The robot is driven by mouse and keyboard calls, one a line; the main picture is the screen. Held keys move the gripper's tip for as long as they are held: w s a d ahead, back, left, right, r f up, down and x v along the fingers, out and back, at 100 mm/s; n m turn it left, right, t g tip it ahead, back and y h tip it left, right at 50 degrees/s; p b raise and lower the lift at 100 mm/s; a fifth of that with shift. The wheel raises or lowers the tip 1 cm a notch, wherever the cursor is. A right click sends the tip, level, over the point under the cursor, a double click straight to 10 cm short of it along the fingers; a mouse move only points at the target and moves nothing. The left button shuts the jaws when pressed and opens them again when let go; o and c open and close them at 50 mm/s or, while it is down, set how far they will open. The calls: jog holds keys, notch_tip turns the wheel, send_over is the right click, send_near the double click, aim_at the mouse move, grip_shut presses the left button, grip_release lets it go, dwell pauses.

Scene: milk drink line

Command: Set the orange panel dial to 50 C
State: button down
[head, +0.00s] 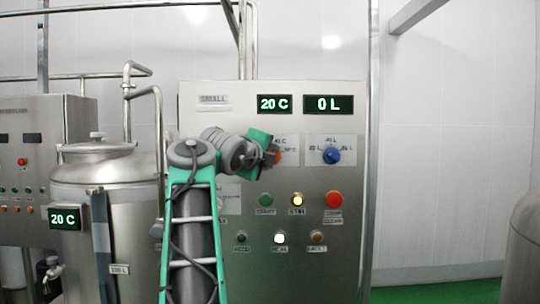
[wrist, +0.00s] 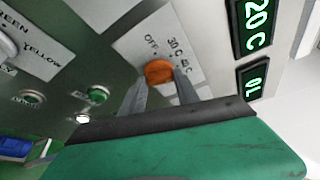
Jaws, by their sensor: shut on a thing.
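The orange dial (head: 279,158) sits on its white label plate on the steel panel, partly hidden by my gripper (head: 269,154) in the head view. In the wrist view the orange dial (wrist: 159,71) is between my two fingertips (wrist: 160,84), which are closed on its sides. Around it the plate shows OFF, 30 C and what looks like 40 C; the lower right of the scale is hidden by a finger. I cannot tell which mark the dial points to. The green panel display (head: 274,104) reads 20 C.
A blue dial (head: 331,156) is right of the orange one, under a display (head: 328,104) reading 0 L. Below are a green button (head: 266,200), a lit button (head: 297,200) and a red button (head: 334,200). A steel tank (head: 105,180) stands left, its display reading 20 C.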

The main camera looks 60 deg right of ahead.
jog(key=shift+s+d+r+m+t+y, duration=0.15)
jog(key=shift+m+t+y, duration=0.6)
jog(key=shift+m, duration=1.05)
jog(key=shift+s+r+m+t+y, duration=0.1)
jog(key=shift+m+t+y, duration=0.35)
jog(key=shift+m+y, duration=0.95)
jog(key=shift+m+h, duration=0.45)
jog(key=shift+m, duration=0.05)
jog(key=c, duration=0.9)
grip_release()
jog(key=v, duration=0.8)
jog(key=shift+d, duration=0.1)
